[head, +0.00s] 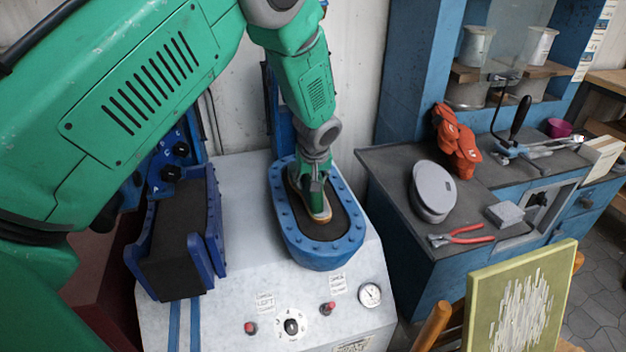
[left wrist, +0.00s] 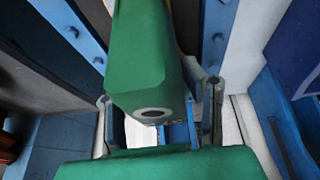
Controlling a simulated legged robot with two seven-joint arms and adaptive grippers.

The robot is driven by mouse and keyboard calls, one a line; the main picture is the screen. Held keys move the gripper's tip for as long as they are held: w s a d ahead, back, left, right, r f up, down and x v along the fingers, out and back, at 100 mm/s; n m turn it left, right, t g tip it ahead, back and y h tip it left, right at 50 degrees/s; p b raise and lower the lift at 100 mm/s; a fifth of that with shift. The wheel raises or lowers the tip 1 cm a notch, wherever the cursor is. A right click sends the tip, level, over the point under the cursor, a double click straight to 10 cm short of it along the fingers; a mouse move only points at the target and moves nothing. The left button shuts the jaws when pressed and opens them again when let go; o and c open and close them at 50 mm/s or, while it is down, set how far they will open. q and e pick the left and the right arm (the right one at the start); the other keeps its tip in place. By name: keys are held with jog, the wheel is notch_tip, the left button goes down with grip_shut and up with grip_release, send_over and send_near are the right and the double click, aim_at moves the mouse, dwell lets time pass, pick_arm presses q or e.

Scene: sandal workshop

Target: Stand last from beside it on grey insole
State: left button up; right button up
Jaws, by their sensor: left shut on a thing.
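The green last (head: 309,204) is upright inside the blue oval rim of the press, a tan edge along its bottom. It appears to touch the dark pad (head: 345,218) there, but I cannot tell whether it bears on it. My left gripper (head: 316,180) comes down from above and is shut on the last's upper part. In the left wrist view the last (left wrist: 143,55) fills the middle, between the fingers of the left gripper (left wrist: 160,115). I cannot make out a separate grey insole under the last; the sole is partly hidden. My right gripper is not in view.
A blue-walled holder with a dark block (head: 178,240) stands left of the oval rim (head: 325,257). The press front has knobs and a gauge (head: 369,295). The right bench holds a grey rounded object (head: 433,190), red pliers (head: 462,236) and orange gloves (head: 455,140).

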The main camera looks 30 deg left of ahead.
pick_arm(q)
jog(key=o, duration=1.3)
jog(key=shift+o, duration=0.2)
jog(key=shift+d, duration=0.3)
jog(key=shift+d+r, duration=0.1)
jog(key=shift+r, duration=0.1)
jog(key=v, duration=1.1)
jog(key=shift+s+d+r, duration=0.1)
jog(key=shift+d+r, duration=0.05)
jog(key=shift+r, duration=0.15)
